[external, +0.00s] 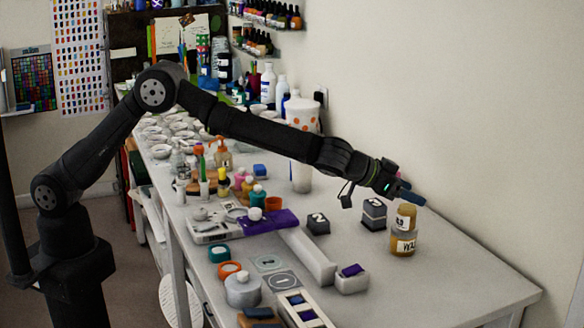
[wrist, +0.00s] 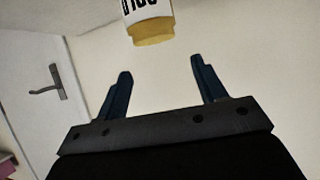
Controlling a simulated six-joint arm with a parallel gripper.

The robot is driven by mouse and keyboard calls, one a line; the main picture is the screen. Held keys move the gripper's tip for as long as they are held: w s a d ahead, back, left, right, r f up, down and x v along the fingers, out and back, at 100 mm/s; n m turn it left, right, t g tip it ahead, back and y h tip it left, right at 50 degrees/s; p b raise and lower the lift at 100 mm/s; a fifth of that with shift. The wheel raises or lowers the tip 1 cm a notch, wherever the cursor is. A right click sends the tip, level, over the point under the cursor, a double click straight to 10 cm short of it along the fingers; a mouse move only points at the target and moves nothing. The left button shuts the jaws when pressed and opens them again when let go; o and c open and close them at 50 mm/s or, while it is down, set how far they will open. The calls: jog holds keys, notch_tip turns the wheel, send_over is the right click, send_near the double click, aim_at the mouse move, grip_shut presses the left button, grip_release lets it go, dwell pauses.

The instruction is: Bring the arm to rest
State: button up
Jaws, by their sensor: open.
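My gripper (external: 411,197) is at the end of my outstretched arm, at the right side of the table. In the wrist view its two blue fingers (wrist: 160,70) are apart with nothing between them. An amber bottle or jar (external: 404,244) with a white label stands on the table just below the gripper, with a narrower labelled amber part on top. I cannot tell whether that is its neck or a separate piece. In the wrist view a white-labelled, yellowish container (wrist: 152,34) shows beyond the fingertips, cut off by the top edge and apart from them.
Dark numbered blocks (external: 318,224) (external: 373,214) stand left of the jar. A white bar (external: 306,256), a purple cloth (external: 272,220), cups and bottles crowd the table's middle. The table's right front (external: 460,280) is clear. A wall (external: 450,110) rises behind.

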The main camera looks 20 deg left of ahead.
jog(key=s+a+r, duration=0.2)
jog(key=s+r, duration=0.4)
jog(key=s, duration=0.5)
jog(key=w+a+r+n+t+y, duration=0.1)
jog(key=w+a+n, duration=0.1)
jog(key=w+a, duration=0.8)
jog(key=w+a+r+n+t+y, duration=0.15)
jog(key=w+a, duration=0.45)
jog(key=w, duration=0.7)
jog(key=w+a+n+t+y, duration=0.1)
jog(key=w+a, duration=0.6)
jog(key=a, duration=0.3)
jog(key=w+a+r+n+y, duration=0.1)
jog(key=w+a, duration=0.6)
jog(key=a, duration=0.3)
jog(key=shift+w+a+t, duration=0.2)
jog(key=shift+t, duration=0.15)
jog(key=shift+o, duration=0.3)
jog(key=shift+n, duration=0.25)
